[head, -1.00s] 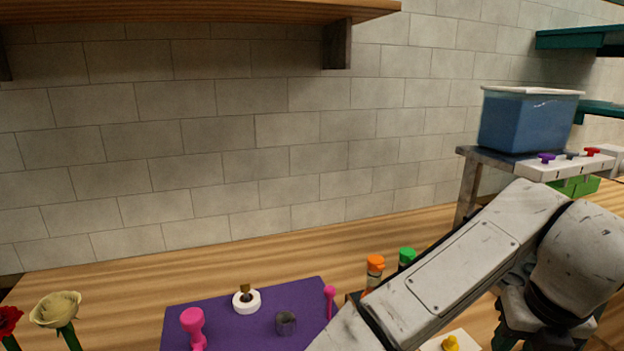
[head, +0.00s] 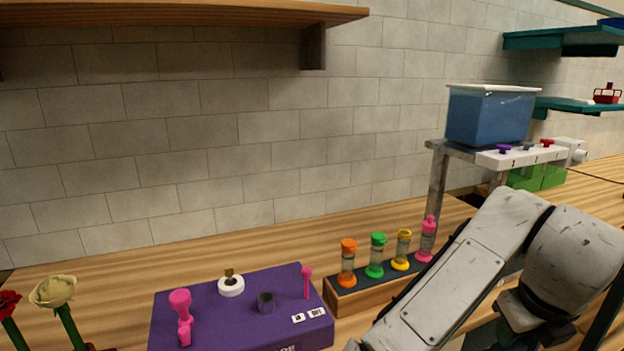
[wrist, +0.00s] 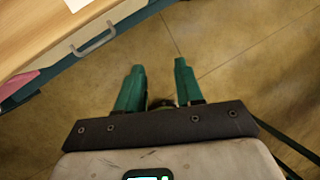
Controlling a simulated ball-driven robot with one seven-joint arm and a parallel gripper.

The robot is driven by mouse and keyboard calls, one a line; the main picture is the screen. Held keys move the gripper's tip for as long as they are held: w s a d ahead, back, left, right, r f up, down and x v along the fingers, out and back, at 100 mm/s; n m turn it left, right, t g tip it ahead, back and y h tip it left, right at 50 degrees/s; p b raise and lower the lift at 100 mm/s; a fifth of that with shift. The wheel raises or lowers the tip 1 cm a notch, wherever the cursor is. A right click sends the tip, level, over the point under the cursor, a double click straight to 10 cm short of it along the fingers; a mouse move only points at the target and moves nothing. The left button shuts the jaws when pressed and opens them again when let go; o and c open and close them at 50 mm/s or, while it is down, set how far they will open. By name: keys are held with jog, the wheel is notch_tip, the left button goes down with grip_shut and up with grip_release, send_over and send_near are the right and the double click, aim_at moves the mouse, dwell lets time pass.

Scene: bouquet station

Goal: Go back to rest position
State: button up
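My gripper (wrist: 158,78) shows in the wrist view with its two green fingers apart and nothing between them. It hangs over the bare floor (wrist: 235,65), beside the wooden counter with a drawer handle (wrist: 92,40). In the head view my white arm reaches up from the bottom right. The gripper itself is out of sight there.
On the counter (head: 120,262) stand a purple box (head: 215,318) with pink parts, a wooden rack (head: 345,302) of several capped vials, and two flowers (head: 52,291) at left. A blue tank (head: 490,118) sits on a stand at right. A wooden shelf (head: 180,20) hangs above.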

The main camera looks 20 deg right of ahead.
notch_tip(320, 180, down, 11)
jog(key=s+d+n+t+h, duration=0.1)
jog(key=n+h, duration=0.1)
jog(key=n, duration=2.1)
jog(key=s+a+f+n+g+y, duration=0.3)
jog(key=s+a+f+n+y, duration=0.2)
jog(key=s+a+f+n, duration=1)
notch_tip(320, 180, down, 4)
jog(key=shift+s+a+n, duration=0.3)
jog(key=shift+s+a, duration=0.15)
jog(key=shift+a, duration=0.15)
